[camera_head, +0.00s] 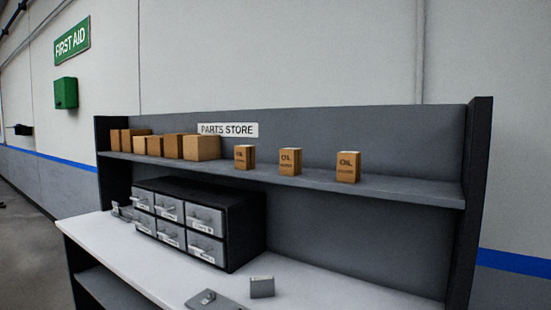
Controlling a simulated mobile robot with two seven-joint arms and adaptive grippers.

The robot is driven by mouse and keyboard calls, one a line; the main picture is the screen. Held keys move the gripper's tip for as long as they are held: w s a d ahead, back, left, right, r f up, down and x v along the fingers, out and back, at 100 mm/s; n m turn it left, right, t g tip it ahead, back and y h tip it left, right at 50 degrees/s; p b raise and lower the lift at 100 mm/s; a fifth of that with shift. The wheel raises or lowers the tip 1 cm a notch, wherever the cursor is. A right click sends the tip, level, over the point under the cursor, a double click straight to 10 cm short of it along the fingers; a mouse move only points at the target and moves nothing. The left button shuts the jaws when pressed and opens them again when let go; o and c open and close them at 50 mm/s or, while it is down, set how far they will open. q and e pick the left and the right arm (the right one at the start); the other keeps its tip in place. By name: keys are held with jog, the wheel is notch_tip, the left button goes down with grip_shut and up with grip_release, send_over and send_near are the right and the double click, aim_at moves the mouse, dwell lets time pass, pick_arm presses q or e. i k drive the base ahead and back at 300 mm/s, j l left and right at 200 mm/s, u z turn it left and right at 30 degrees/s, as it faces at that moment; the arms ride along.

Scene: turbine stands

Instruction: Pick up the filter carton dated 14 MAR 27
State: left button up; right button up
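Three small orange-brown cartons stand upright and apart on the upper shelf (400,190): a left one (244,158), a middle one (290,162) and a right one (348,167). Each has dark print on its front. "OIL" reads on the middle and right cartons, with a smaller line below that is too small to read. I cannot make out a date on any of them, so I cannot tell which carries 14 MAR 27. Neither of my grippers is in view.
Several plain brown boxes (202,148) stand left on the shelf, below the "PARTS STORE" sign (228,130). A dark drawer cabinet (245,225) stands on the white worktop (330,291) below. A small grey block (262,287) and a flat plate (215,300) lie in front.

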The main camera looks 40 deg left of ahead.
aim_at(245, 154)
jog(key=k+j+z, duration=0.2)
jog(key=j, duration=0.15)
jog(key=j+z, duration=0.2)
jog(key=j, duration=0.15)
jog(key=k+j+z, duration=0.2)
jog(key=k+j, duration=0.15)
jog(key=j, duration=0.2)
jog(key=k+j+z, duration=0.1)
jog(key=j, duration=0.25)
jog(key=k+j+z, duration=0.1)
jog(key=j, duration=0.25)
jog(key=k, duration=0.1)
